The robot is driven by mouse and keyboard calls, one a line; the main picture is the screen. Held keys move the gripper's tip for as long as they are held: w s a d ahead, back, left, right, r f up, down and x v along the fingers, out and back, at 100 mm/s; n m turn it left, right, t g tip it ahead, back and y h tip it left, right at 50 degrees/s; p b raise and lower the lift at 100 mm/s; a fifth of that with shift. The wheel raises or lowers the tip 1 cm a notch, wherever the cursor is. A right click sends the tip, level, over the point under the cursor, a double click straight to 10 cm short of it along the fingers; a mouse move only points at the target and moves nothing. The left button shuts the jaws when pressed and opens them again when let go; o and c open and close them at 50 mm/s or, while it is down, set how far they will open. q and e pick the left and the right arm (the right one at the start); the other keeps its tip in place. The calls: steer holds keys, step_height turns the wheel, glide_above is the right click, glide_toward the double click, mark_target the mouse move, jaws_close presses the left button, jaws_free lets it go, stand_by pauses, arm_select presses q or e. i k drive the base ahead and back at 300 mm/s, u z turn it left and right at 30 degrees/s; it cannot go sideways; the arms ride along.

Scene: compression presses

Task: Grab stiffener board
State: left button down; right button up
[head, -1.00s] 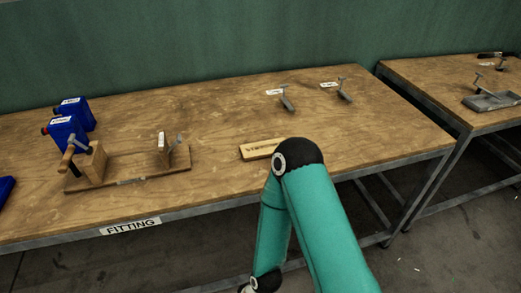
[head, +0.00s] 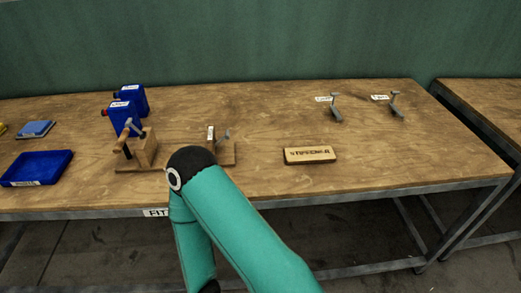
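The stiffener board (head: 310,155) is a small light-wood block with dark lettering on its front. It lies flat on the wooden bench right of the middle, near the front edge, with clear bench around it. One of my teal arms (head: 232,218) rises from the bottom middle, and its dark elbow joint is left of the board. Neither gripper shows in the head view, and nothing is seen touching the board.
On the bench (head: 260,110), a wooden press fixture (head: 145,150) stands left of the board, partly hidden by my arm. Blue labelled containers (head: 130,104) stand behind it. A blue tray (head: 37,168) lies at left. Two metal clamps (head: 335,108) lie at back right. A second bench (head: 490,100) is at right.

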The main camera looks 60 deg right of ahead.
mark_target(318, 154)
steer(key=z, duration=0.9)
steer(key=i, duration=0.1)
steer(key=u, duration=1.6)
steer(key=k, duration=2.45)
steer(key=z, duration=1.05)
steer(key=i, duration=1)
steer(key=u, duration=0.05)
